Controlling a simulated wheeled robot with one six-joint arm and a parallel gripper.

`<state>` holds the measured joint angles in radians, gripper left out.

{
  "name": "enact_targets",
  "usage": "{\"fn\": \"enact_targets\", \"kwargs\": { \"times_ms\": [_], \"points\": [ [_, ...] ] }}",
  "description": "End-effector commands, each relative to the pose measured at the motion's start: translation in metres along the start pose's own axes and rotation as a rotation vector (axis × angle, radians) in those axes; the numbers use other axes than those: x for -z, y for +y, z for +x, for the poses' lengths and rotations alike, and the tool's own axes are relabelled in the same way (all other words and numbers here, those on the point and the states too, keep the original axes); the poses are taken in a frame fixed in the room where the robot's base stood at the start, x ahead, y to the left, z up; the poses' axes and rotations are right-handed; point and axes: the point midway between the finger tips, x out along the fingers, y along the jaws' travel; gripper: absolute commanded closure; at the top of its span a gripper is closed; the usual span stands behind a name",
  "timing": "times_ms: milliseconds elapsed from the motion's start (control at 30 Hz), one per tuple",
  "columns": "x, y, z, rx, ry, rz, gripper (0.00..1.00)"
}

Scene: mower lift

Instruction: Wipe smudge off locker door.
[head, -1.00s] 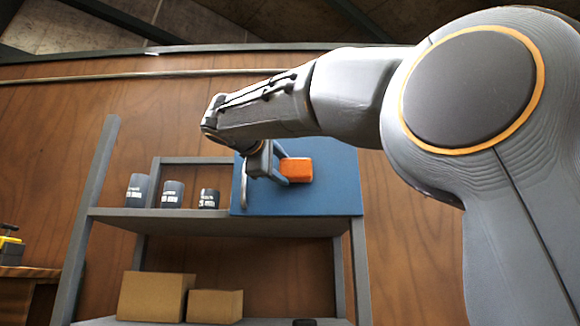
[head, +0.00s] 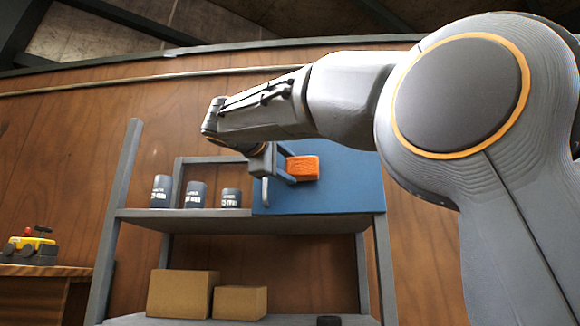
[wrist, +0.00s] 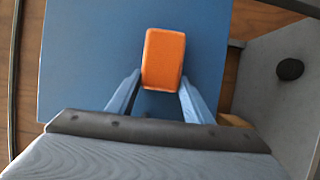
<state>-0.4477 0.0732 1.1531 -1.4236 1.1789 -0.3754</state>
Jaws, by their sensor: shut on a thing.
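An orange sponge-like block (head: 303,168) is held in front of the blue locker door (head: 340,192). My gripper (head: 286,168) is shut on the block, and its two fingers also show in the wrist view (wrist: 162,88), one on each side of the block (wrist: 163,52). The door (wrist: 85,60) fills most of the background in the wrist view. I cannot tell whether the block touches the door. A grey handle (head: 265,190) is at the door's left edge. No smudge is visible; my arm and the block hide part of the door.
The locker stands on a grey shelf (head: 225,217) beside several dark cans (head: 196,195). Two cardboard boxes (head: 183,293) and a small dark round thing (head: 328,321) are on the lower shelf. A yellow toy-like machine (head: 32,248) sits on a wooden bench at left.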

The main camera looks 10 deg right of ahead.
Motion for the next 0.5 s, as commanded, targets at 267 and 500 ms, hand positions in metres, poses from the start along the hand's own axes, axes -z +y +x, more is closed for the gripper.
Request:
{"fn": "enact_targets", "kwargs": {
  "times_ms": [267,500],
  "points": [
    [-0.009,0.0,-0.023,-0.001,0.002,0.001,0.72],
    [-0.018,0.0,-0.043,-0.002,0.002,0.002,0.72]
  ]
}}
